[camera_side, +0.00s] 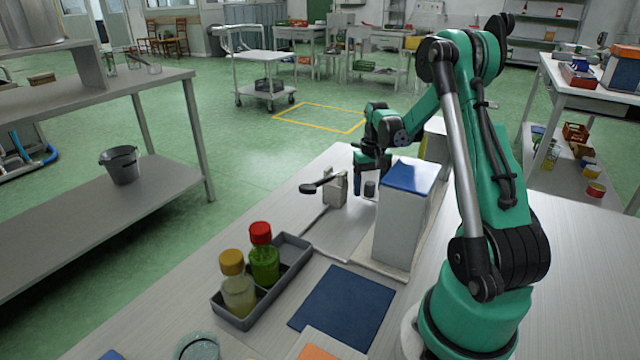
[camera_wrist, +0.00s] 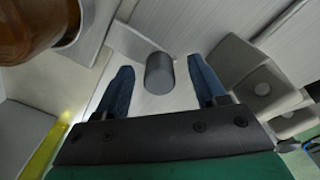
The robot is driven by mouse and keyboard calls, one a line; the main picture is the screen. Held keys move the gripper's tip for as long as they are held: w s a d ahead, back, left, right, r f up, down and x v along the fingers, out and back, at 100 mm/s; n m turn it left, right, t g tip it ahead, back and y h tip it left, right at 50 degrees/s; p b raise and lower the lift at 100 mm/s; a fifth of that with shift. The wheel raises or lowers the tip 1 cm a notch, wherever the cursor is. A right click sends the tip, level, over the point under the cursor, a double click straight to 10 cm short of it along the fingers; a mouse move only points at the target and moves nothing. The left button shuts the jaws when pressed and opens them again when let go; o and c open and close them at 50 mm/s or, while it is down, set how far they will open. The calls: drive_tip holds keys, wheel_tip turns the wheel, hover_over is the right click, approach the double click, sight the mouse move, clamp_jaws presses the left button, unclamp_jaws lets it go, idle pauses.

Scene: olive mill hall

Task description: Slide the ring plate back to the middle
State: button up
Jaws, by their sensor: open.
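My gripper (camera_side: 371,176) is low over the far part of the table, behind the white box with a blue top. In the wrist view my gripper (camera_wrist: 163,88) is open. A dark upright cylinder (camera_wrist: 159,73) stands between its two blue fingers, with a gap on each side. The cylinder also shows in the side view (camera_side: 370,190). It stands on a pale plate (camera_wrist: 152,103), which may be the ring plate. I cannot make out a ring on it, and the box hides part of this area in the side view.
The tall white box (camera_side: 402,222) stands close in front of my gripper. A beige block (camera_side: 336,190) with a dark spoon-like piece (camera_side: 318,186) is just left. A grey tray (camera_side: 240,316) with two bottles and a blue mat (camera_side: 343,307) lie nearer. A brown rounded thing (camera_wrist: 28,28) shows upper left.

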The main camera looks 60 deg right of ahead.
drive_tip(key=shift+r, duration=2.8)
drive_tip(key=o, duration=0.5)
drive_tip(key=shift+w+r, duration=0.1)
drive_tip(key=shift+r, duration=0.1)
drive_tip(key=shift+o, duration=0.2)
drive_tip(key=s+a+r+n+g+h, duration=0.15)
drive_tip(key=r+n, duration=0.35)
drive_tip(key=r, duration=0.5)
drive_tip(key=w+a+r+n+g+h, duration=0.1)
drive_tip(key=a+r+n+g, duration=0.25)
drive_tip(key=r, duration=0.65)
drive_tip(key=s+d+f+t, duration=0.1)
drive_tip(key=s+d+f, duration=0.1)
drive_tip(key=f, duration=0.6)
drive_tip(key=shift+s+f+n, duration=0.4)
drive_tip(key=shift+s+n, duration=0.05)
drive_tip(key=shift+s, duration=0.45)
